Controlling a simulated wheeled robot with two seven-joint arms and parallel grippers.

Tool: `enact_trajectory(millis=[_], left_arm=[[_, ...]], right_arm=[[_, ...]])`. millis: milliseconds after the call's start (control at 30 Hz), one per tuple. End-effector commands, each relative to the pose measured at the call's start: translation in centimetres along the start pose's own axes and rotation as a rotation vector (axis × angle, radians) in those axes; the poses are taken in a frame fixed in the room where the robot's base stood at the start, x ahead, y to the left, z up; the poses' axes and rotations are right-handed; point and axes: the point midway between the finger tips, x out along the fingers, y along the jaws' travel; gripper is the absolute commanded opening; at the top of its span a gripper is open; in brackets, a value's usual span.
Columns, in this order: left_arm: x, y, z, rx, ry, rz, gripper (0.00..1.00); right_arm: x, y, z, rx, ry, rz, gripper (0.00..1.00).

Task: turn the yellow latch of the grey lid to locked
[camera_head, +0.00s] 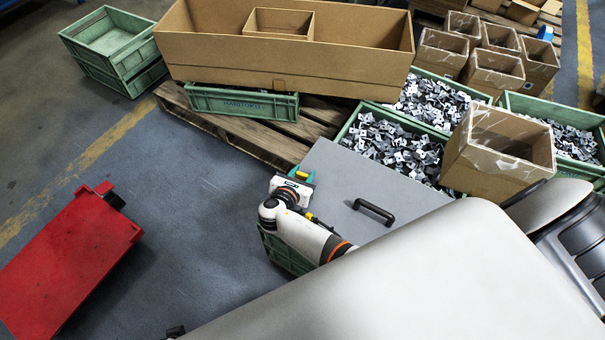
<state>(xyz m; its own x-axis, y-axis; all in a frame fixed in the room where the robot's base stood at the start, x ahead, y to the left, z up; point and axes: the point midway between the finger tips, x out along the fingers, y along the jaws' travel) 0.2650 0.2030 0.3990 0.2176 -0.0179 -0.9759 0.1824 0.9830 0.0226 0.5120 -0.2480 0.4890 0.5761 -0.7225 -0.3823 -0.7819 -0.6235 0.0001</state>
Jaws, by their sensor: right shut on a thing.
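The grey lid (335,180) lies flat on a green crate (283,254) and has a black handle (374,212). My right gripper (302,176), with teal parts, is at the lid's left edge and is shut on the latch. Its fingertips and the grip itself are hidden behind the gripper body and wrist. The latch's exact angle cannot be told. My left gripper is not in view.
Open crates of metal parts (392,142) stand behind the lid, with a cardboard box (497,153) at right. A red cart (65,262) is at left. Floor between cart and lid is clear.

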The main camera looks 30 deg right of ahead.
Motion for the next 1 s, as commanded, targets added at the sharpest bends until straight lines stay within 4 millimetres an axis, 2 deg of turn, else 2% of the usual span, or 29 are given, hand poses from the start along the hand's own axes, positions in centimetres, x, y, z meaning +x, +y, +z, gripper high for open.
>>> enact_trajectory(millis=[267, 633, 667, 767, 1000], left_arm=[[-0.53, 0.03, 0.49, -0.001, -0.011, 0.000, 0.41], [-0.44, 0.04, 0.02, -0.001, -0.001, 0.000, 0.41], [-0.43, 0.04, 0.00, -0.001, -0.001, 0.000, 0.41], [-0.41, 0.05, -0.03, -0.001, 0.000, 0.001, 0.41], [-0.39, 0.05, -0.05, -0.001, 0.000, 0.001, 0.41]], right_arm=[[0.06, 0.03, 0.00, 0.018, 0.000, 0.043, 0.15], [0.07, 0.06, 0.01, 0.018, 0.000, 0.045, 0.15], [0.07, 0.06, 0.01, 0.018, 0.000, 0.045, 0.43], [0.07, 0.06, 0.01, 0.018, 0.000, 0.045, 0.59], [0.05, 0.04, 0.00, 0.018, 0.000, 0.044, 0.60]])
